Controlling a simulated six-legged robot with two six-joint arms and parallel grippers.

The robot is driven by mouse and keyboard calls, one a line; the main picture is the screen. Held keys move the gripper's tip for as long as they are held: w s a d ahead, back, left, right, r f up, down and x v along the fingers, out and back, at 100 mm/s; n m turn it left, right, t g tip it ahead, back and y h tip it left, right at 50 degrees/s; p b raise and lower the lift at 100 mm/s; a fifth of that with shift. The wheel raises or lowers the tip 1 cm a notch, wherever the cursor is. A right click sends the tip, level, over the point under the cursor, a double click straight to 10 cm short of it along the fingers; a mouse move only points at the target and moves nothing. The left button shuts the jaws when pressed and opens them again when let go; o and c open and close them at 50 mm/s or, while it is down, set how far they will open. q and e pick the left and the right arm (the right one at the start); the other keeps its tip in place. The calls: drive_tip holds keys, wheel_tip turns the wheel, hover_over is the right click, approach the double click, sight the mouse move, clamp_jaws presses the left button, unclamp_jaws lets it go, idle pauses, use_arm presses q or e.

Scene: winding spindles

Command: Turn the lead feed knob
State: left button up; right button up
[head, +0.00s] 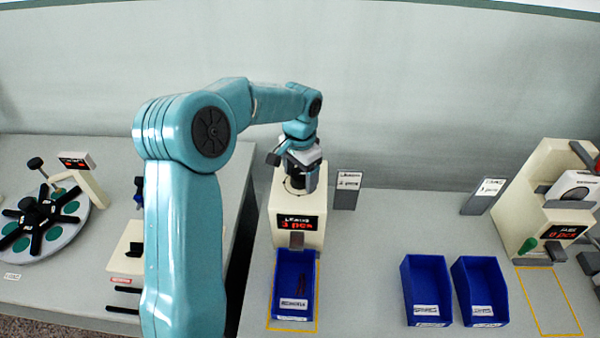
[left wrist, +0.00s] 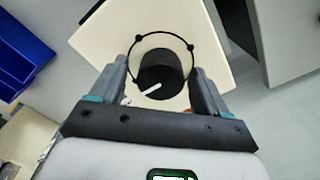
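The lead feeder (head: 300,222) is a cream box with a dark display (head: 298,223) that appears to read "3 pcs" in red. Its round black knob (left wrist: 160,74) has a white pointer line and sits inside a thin dark ring on the cream top face. In the left wrist view the pointer slants toward the lower left. My left gripper (head: 303,180) is above the feeder, pointing down, and largely hides the knob in the head view. Its fingers (left wrist: 161,85) are open, one on each side of the knob, with gaps visible. My right gripper is not in view.
Two blue bins (head: 427,289) (head: 480,290) and another cream machine (head: 540,195) stand right. A round fixture (head: 45,222) is left.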

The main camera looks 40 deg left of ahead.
sight(300, 173)
use_arm(q)
drive_tip(key=shift+r, duration=0.15)
wheel_tip(300, 173, up, 16)
idle(0.4)
idle(0.5)
